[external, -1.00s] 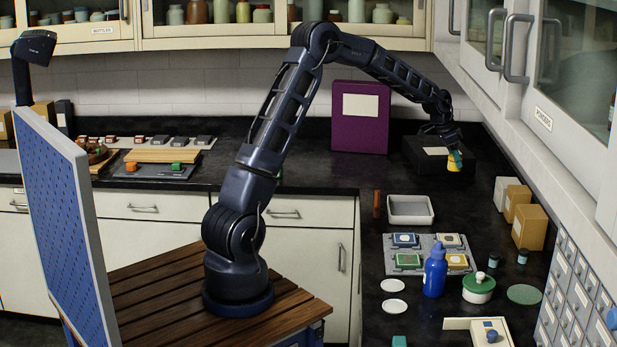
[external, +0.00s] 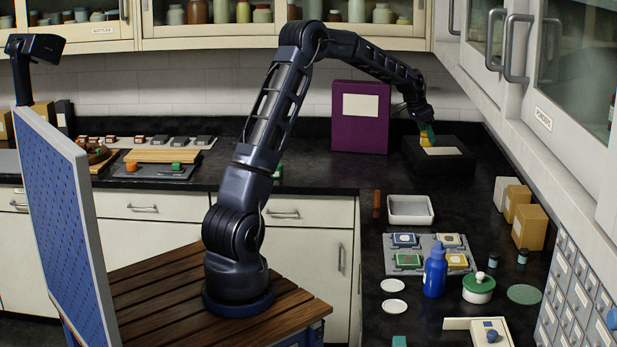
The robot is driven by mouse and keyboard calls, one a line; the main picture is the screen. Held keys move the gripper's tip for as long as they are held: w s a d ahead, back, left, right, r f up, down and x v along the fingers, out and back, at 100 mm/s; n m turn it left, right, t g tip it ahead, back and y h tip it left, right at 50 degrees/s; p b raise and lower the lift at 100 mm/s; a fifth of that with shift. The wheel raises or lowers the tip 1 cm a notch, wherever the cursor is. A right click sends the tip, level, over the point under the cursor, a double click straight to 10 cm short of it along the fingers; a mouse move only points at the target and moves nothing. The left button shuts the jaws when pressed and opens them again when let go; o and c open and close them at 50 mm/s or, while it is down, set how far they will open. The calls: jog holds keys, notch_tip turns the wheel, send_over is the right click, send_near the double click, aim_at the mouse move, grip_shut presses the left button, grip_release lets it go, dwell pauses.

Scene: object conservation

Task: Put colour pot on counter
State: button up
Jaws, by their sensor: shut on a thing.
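The colour pot (external: 425,141) is a small yellow pot at the far end of the counter, in the external view. My gripper (external: 426,130), with teal fingertips, is shut on it from above. The pot is in front of or over the back left part of a black box (external: 455,166) with a white label. I cannot tell whether the pot touches the box. The black counter (external: 350,178) runs along the back and down the right side.
A purple binder-like box (external: 360,118) stands left of the gripper. A white tray (external: 410,222), a grey board (external: 428,240) with coloured blocks, a blue bottle (external: 434,271) and a green-lidded pot (external: 479,287) stand nearer. Cartons (external: 529,228) line the right wall.

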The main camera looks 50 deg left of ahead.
jog(key=s+a+n+y, duration=0.1)
jog(key=s+a+n, duration=0.2)
jog(key=a, duration=1.3)
jog(key=s+a+n+y, duration=0.1)
jog(key=s+a+n, duration=0.15)
jog(key=a, duration=1.25)
jog(key=s+a+n+y, duration=0.1)
jog(key=s+a+n, duration=0.15)
jog(key=a, duration=1.35)
jog(key=f, duration=1.9)
jog(key=shift+s+d+f, duration=0.15)
jog(key=shift+s+f, duration=0.15)
jog(key=shift+f, duration=0.1)
jog(key=shift+f, duration=0.15)
jog(key=o, duration=1)
jog(key=v, duration=1.2)
jog(key=shift+s, duration=0.15)
jog(key=shift+d, duration=0.1)
